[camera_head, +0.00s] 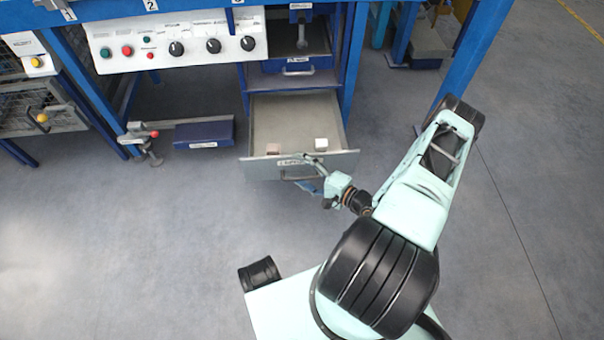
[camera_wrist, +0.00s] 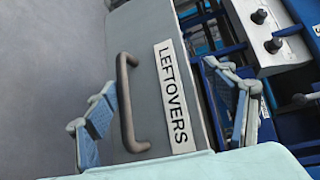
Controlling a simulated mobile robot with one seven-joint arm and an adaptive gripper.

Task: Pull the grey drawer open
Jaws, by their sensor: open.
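The grey drawer (camera_head: 335,166) is pulled well out of the blue workbench in the head view. Its front panel also shows in the wrist view (camera_wrist: 145,30), with a "LEFTOVERS" label (camera_wrist: 174,95) and a dark bar handle (camera_wrist: 127,100). My gripper (camera_head: 312,172) is at the drawer front, near the handle. In the wrist view my open gripper (camera_wrist: 159,75) has one finger outside the front, beyond the handle, and the other on the far side of the panel. The handle and panel lie between the fingers; contact cannot be told.
A pale block (camera_head: 321,144) and a brownish block (camera_head: 273,148) lie in the drawer. A blue drawer (camera_head: 298,66) is above it. A blue box (camera_head: 204,134) and a clamp-like fixture (camera_head: 146,140) stand left. The floor (camera_head: 130,240) in front is mostly clear.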

